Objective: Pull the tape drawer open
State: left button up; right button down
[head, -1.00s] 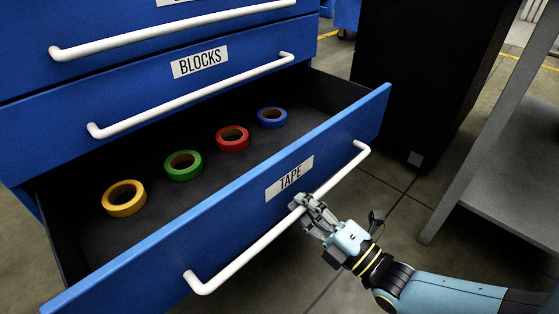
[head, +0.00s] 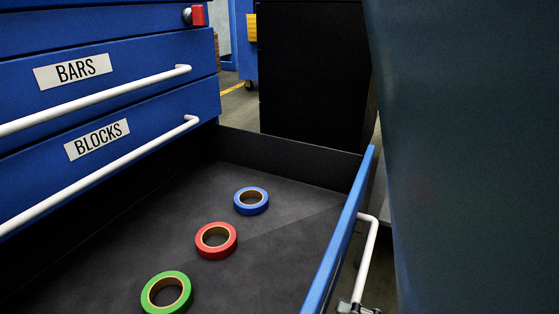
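The tape drawer (head: 338,232) stands far out from the blue cabinet, its dark inside exposed. Its front panel runs up the right of the head view; the TAPE label is out of view. Its white handle (head: 368,258) shows only in part. My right gripper (head: 357,306) is at the handle by the bottom edge, with only its tips in view; they appear closed around the bar. Inside lie a blue tape roll (head: 251,209), a red tape roll (head: 230,248) and a green tape roll (head: 185,299). My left gripper is out of view.
Above are the shut BLOCKS drawer (head: 100,160) and BARS drawer (head: 110,95) with white handles. A red block-shaped item (head: 200,15) is at the cabinet's upper corner. A black cabinet (head: 312,80) stands behind. A large dark surface close to the camera hides the right side.

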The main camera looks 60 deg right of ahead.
jog(key=shift+s+f, duration=0.15)
jog(key=shift+s, duration=0.25)
jog(key=c, duration=1.3)
grip_release()
jog(key=v, duration=1.1)
jog(key=shift+s, duration=0.45)
